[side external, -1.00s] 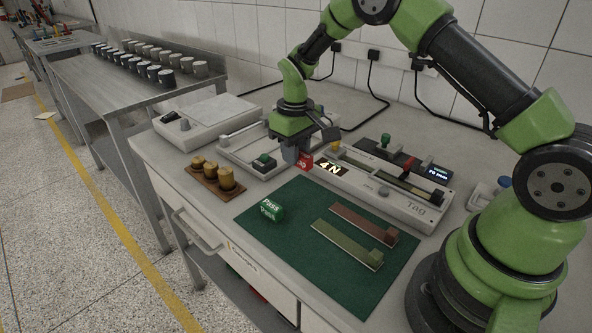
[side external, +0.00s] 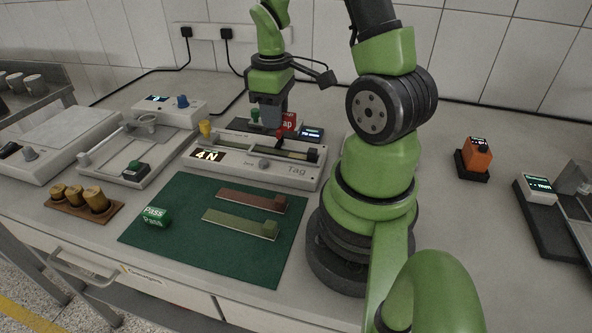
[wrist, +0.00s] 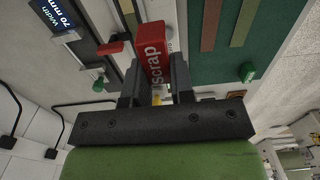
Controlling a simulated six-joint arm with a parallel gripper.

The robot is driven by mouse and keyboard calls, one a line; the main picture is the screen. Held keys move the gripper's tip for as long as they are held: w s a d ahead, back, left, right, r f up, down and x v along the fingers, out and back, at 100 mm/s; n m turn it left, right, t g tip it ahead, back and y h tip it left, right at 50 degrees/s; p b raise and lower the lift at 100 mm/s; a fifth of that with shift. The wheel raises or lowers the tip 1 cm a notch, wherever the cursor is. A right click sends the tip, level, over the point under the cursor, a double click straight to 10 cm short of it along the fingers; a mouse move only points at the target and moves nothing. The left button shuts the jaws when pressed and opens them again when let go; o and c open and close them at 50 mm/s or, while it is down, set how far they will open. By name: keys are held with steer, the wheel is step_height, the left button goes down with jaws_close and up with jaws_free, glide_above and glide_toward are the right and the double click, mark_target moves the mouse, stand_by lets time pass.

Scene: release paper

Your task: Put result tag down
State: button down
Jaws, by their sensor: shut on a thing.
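My gripper (side external: 272,118) is shut on a red tag (side external: 290,122) marked "scrap" in the wrist view (wrist: 154,52). The tag is between the two dark fingers, which hide part of it. In the side view the gripper is over the back part of the grey tester marked "Tag" (side external: 300,174); I cannot tell whether the tag touches anything. A green "Pass" tag (side external: 155,216) lies on the left part of the green mat (side external: 190,246); it also shows in the wrist view (wrist: 247,72).
A reddish strip (side external: 250,201) and an olive strip (side external: 238,222) lie on the mat. The tester has a "4N" display (side external: 207,155) and a red-handled slider. Brass weights (side external: 95,200) stand left of the mat. An orange device (side external: 474,158) stands right of my arm. The mat's front is bare.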

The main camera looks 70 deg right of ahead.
mark_target(288, 129)
steer(key=shift+s+a, duration=0.1)
steer(key=shift+s, duration=1.05)
steer(key=f, duration=0.5)
steer(key=shift+s+a, duration=0.1)
steer(key=shift+s, duration=0.1)
steer(key=shift+f, duration=2.45)
steer(key=c, duration=1)
jaws_free()
steer(key=shift+f, duration=0.1)
steer(key=shift+w, duration=0.1)
